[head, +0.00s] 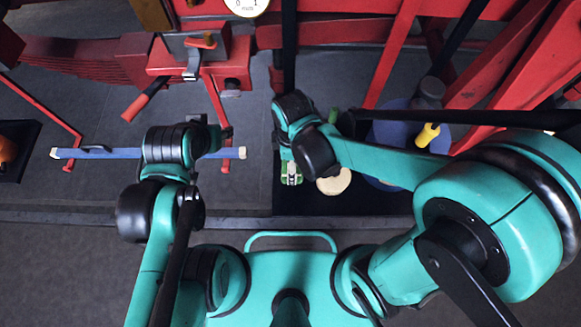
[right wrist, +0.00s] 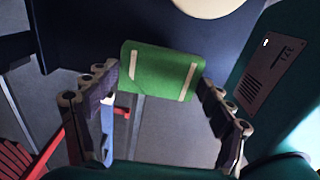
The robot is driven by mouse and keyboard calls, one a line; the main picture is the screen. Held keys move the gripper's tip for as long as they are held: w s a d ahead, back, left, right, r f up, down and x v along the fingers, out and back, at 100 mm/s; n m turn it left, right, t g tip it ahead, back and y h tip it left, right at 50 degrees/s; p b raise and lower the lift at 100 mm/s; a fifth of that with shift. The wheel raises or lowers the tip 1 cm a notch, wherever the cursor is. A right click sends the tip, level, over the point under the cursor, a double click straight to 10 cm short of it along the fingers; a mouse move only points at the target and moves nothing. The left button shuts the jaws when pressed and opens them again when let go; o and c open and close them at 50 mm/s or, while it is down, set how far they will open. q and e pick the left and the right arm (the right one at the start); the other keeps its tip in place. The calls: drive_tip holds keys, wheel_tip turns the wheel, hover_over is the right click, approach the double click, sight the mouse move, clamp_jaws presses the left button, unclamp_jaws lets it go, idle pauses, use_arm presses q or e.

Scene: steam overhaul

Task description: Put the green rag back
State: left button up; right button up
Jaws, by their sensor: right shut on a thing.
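The green rag (right wrist: 160,72) with pale stripes is between the two fingers of my right gripper (right wrist: 158,85) in the right wrist view; the fingers press on its two sides. In the head view the rag (head: 291,174) shows just below my right wrist, at the left edge of a dark mat (head: 300,203). I cannot tell whether it touches the mat. My left gripper (head: 217,136) is over a blue bar with pale ends (head: 110,154); its fingers are too small and hidden to read.
A cream disc (head: 334,182) lies on the dark mat right of the rag. A blue round thing (head: 388,130) and a yellow-ended tool (head: 428,134) are farther right. Red machine frames (head: 395,50) and a red-handled lever (head: 136,107) stand at the back.

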drive_tip(key=shift+a+f, duration=0.2)
drive_tip(key=shift+f, duration=0.05)
wheel_tip(320, 180, down, 4)
drive_tip(key=shift+w+r+b, duration=0.1)
drive_tip(key=shift+b, duration=0.7)
drive_tip(key=shift+r, duration=0.1)
drive_tip(key=shift+f, duration=0.2)
drive_tip(key=o, duration=1)
drive_tip(key=shift+r, duration=0.1)
